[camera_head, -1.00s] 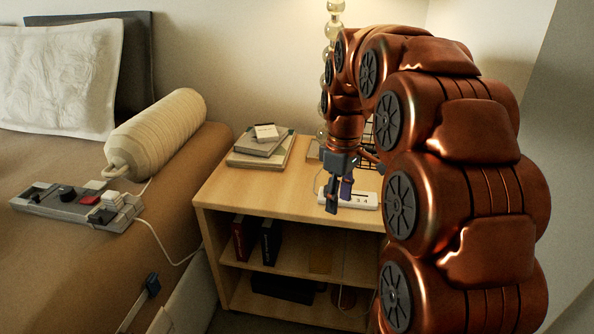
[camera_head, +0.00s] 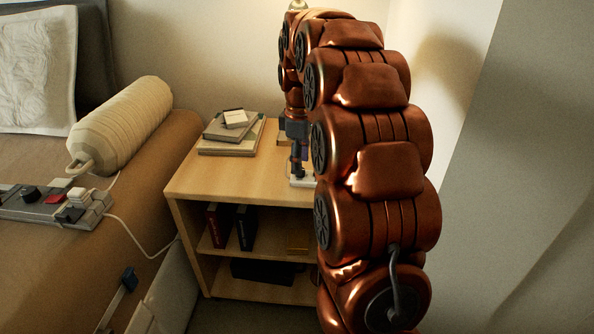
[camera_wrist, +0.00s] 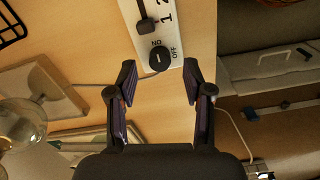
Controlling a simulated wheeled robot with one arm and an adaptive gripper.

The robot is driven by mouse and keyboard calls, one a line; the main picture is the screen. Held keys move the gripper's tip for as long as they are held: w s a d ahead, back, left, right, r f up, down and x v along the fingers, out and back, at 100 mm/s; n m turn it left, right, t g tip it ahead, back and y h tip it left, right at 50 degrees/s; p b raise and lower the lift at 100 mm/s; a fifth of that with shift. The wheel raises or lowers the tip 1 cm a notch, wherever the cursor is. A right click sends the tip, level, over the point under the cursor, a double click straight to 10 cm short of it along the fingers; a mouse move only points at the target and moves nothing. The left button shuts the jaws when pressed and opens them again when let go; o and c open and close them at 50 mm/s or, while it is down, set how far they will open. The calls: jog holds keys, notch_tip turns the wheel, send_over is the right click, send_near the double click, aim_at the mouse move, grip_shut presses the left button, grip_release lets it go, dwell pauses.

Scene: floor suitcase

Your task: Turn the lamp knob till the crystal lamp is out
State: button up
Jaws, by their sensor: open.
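A white control panel (camera_wrist: 146,20) lies on the nightstand, with a black round knob (camera_wrist: 159,59) beside printed "OFF" and a black slider by "1" and "2". My gripper (camera_wrist: 160,80) is open in the wrist view, its fingertips apart just short of the knob, which lies between their lines. In the head view my gripper (camera_head: 299,160) points down over the panel (camera_head: 302,182), which my arm partly hides. The crystal lamp shows only its glowing top (camera_head: 298,5) behind my arm. A glass ball (camera_wrist: 22,124) at the left of the wrist view looks like part of it.
The nightstand (camera_head: 220,180) has stacked books (camera_head: 232,135) on top and dark books on its shelf. A second control box (camera_head: 50,205) lies on the bed, near a cream bolster (camera_head: 120,125). A black wire basket (camera_wrist: 10,25) shows at the wrist view's upper left.

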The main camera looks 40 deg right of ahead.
notch_tip(320, 180, down, 2)
jog(key=shift+f, duration=0.1)
grip_shut()
jog(key=shift+a, duration=0.25)
jog(key=shift+d, duration=0.1)
